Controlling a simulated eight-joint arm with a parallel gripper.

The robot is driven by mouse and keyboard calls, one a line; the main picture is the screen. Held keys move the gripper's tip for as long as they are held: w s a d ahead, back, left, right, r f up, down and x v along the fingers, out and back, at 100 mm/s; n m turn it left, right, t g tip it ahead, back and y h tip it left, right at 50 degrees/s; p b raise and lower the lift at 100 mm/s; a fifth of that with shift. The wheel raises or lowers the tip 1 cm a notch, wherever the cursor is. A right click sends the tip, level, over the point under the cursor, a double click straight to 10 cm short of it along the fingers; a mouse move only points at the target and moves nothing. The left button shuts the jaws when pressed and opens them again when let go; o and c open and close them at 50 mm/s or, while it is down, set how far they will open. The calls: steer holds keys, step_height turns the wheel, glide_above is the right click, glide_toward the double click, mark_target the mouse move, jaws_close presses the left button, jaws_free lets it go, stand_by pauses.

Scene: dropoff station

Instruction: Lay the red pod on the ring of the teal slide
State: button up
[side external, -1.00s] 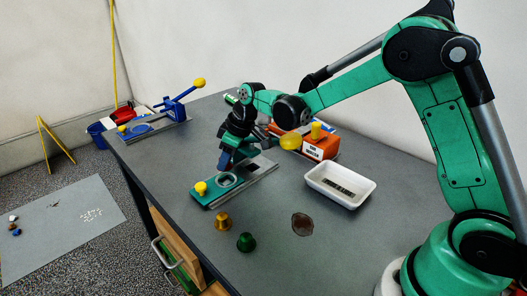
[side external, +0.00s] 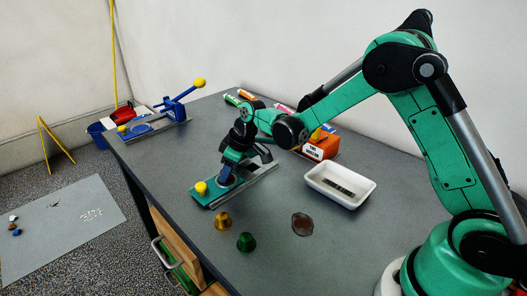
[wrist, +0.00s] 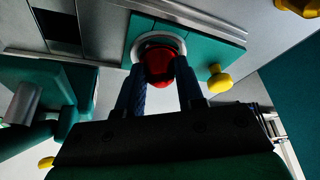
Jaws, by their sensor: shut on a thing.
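The red pod (wrist: 158,65) is between the two fingers of my gripper (wrist: 160,78) in the wrist view, and the gripper is shut on it. The pod is over the opening of the pale ring (wrist: 181,43) of the teal slide (wrist: 212,42); I cannot tell whether it touches the ring. In the side view the teal slide (side external: 206,200), with its yellow knob (side external: 201,188), lies on the dark table. My gripper (side external: 227,178) is right at the ring there and hides most of it; the red pod cannot be made out in that view.
A gold pod (side external: 222,221) and a green pod (side external: 246,242) stand in front of the slide. An orange box (side external: 320,149) stands behind. A blue lever device (side external: 172,108) is at the far left corner.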

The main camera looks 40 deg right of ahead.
steer(key=o, duration=0.9)
steer(key=shift+o, duration=0.2)
steer(key=shift+r, duration=0.1)
steer(key=shift+r, duration=3.45)
steer(key=shift+s, duration=0.1)
steer(key=s+r+m+t+h, duration=0.1)
steer(key=s+r+m, duration=0.1)
steer(key=s, duration=0.7)
steer(key=s+d+r+m+t+h, duration=0.1)
steer(key=s+m, duration=0.3)
steer(key=s, duration=0.5)
steer(key=shift+d+r+t, duration=0.3)
steer(key=shift+r+t, duration=0.4)
steer(key=shift+r, duration=0.15)
